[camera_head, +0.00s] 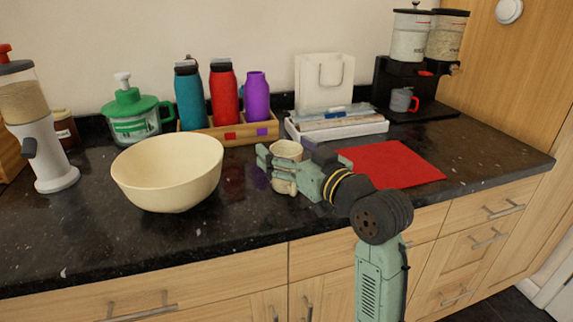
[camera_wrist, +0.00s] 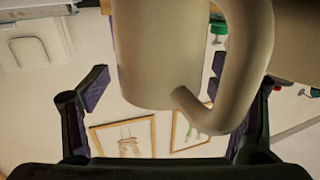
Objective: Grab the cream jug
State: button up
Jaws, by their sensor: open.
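The cream jug (camera_head: 286,150) stands on the dark granite counter, right of the large cream bowl. My gripper (camera_head: 275,170) reaches it from the right and front, covering the middle of the jug. In the wrist view the jug (camera_wrist: 155,60) fills the upper middle, with its curved handle (camera_wrist: 245,70) toward the right. My gripper's fingers (camera_wrist: 165,90) are open, one on each side of the jug's body. A gap shows between the left finger and the jug; contact on the right side cannot be told.
The cream bowl (camera_head: 168,172) stands close on the left. A red mat (camera_head: 391,164) lies to the right. Behind are a wooden rack (camera_head: 232,133) with bottles and a white tray (camera_head: 340,134). A grey cup (camera_head: 402,100) stands by the dispensers (camera_head: 411,38). The front left counter is clear.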

jog(key=shift+c, duration=0.5)
jog(key=c, duration=1.4)
jog(key=shift+c, duration=0.2)
jog(key=shift+r, duration=0.15)
jog(key=s+d+r+b, duration=0.1)
jog(key=s+r+b, duration=0.1)
jog(key=s, duration=0.5)
jog(key=s+d+r+b, duration=0.2)
jog(key=s, duration=0.6)
jog(key=shift+s+r, duration=0.3)
jog(key=shift+r, duration=0.05)
dwell(0.6)
